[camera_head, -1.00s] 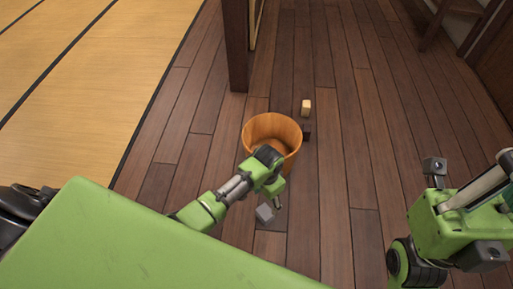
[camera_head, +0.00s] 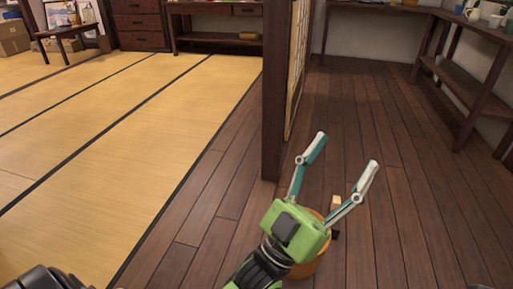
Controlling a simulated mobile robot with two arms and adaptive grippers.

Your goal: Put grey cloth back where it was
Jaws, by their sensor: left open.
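My left gripper (camera_head: 340,158) is raised in front of the head camera. Its two fingers are spread wide, with nothing between them. Behind and below it, a round wooden tub (camera_head: 310,268) stands on the plank floor, mostly hidden by the gripper. I see no grey cloth in this view. My right gripper is not in view.
A small pale block (camera_head: 336,202) and a dark one lie by the tub. A wooden post (camera_head: 273,110) with a sliding screen stands ahead. Tatami (camera_head: 130,130) covers the left. A shelf bench (camera_head: 470,75) stands at right, a low table (camera_head: 215,30) at the back.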

